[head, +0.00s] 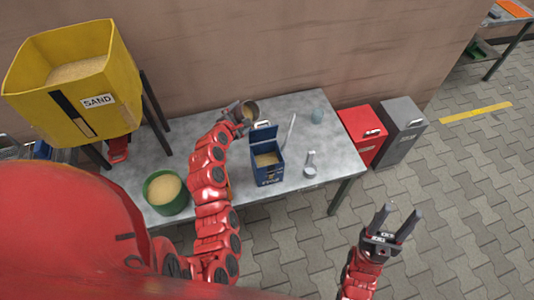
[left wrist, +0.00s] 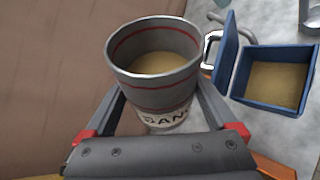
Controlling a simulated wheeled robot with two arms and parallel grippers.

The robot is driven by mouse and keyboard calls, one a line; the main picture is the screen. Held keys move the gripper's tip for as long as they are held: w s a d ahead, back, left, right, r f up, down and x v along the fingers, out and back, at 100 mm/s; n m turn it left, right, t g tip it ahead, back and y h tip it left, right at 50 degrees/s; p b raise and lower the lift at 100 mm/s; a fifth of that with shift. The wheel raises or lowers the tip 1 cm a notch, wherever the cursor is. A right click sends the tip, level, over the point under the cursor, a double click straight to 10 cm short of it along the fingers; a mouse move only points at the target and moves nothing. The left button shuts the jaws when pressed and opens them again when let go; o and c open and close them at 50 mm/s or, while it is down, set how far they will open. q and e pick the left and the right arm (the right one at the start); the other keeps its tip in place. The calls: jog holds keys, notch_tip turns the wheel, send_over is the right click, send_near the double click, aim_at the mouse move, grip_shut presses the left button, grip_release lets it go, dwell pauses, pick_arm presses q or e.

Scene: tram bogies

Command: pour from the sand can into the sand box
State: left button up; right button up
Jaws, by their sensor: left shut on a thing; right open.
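The sand can (left wrist: 153,85) is a grey metal can with red rings, a side handle and a "SAND" label. It is upright in the left wrist view, with sand inside. My left gripper (head: 240,116) is shut around it above the back of the table; the can also shows in the head view (head: 251,109). The sand box (head: 268,170) is blue with its lid open, and holds sand. In the left wrist view the box (left wrist: 241,89) is right of the can. My right gripper (head: 392,224) is open and empty, off the table's front right.
A yellow sand hopper (head: 75,85) stands at left. Red (head: 362,132) and grey (head: 400,130) bins stand at right.

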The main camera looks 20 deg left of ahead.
pick_arm(q)
jog(key=shift+f+m+y, duration=0.25)
jog(key=shift+m+y, duration=0.25)
jog(key=shift+m, duration=0.1)
dwell(2.1)
jog(key=shift+r+m+y+p, duration=0.4)
jog(key=shift+r+m+p, duration=0.1)
jog(key=shift+r, duration=0.05)
dwell(1.9)
jog(key=shift+f+m+t+y+p, duration=0.25)
jog(key=shift+m+t+y+p, duration=0.15)
jog(key=shift+m, duration=0.1)
dwell(1.6)
jog(key=shift+d, duration=0.15)
dwell(0.5)
